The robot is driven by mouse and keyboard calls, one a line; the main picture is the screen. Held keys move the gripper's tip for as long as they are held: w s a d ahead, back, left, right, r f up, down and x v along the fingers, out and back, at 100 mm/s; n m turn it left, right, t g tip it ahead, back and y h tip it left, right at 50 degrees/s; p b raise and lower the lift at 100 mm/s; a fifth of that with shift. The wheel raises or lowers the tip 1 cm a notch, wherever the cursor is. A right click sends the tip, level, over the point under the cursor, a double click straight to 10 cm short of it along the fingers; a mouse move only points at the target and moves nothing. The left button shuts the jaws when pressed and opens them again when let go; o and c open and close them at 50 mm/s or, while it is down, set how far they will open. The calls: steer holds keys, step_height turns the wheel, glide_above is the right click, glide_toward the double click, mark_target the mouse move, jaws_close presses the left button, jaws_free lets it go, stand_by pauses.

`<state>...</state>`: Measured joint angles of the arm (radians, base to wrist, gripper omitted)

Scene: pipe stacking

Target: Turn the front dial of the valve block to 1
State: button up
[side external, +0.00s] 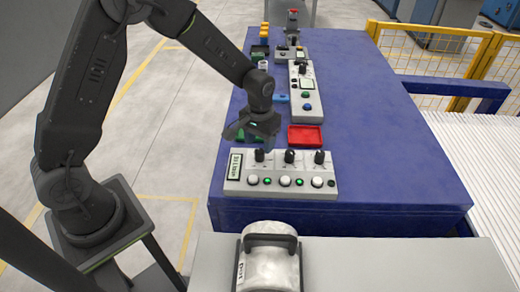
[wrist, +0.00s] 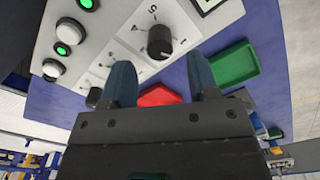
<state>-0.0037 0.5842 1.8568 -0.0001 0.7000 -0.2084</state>
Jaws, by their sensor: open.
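A white control block (side external: 281,187) with three black dials lies at the near end of the blue table; I cannot tell whether it is the valve block. Its left dial (side external: 259,155) is beside a small display. My gripper (side external: 262,140) hangs just above and behind this dial. In the wrist view a black dial (wrist: 160,42) with printed numbers around it lies ahead of my open, empty gripper (wrist: 160,66), apart from both blue fingers. Another dial (wrist: 94,97) shows left of the left finger. The dial's exact setting is too small to read.
A red tray (side external: 305,136) is behind the block, with a green tray (wrist: 236,65) beside it. A longer white box (side external: 306,100) with a dial and buttons stands farther back. White buttons and green lights line the block's front. The table's right side is clear.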

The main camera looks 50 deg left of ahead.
mark_target(260, 150)
step_height(260, 150, up, 10)
steer(key=shift+f, duration=0.2)
steer(key=s+r+m+t, duration=0.1)
steer(key=s+r+t, duration=0.2)
steer(key=s+r, duration=0.7)
steer(key=s+r+m+t, duration=0.1)
steer(key=s+r+t, duration=0.1)
steer(key=s, duration=1)
steer(key=shift+s+r+t, duration=0.15)
steer(key=shift+s+t, duration=0.1)
steer(key=shift+t, duration=0.05)
steer(key=shift+d, duration=0.1)
stand_by(0.6)
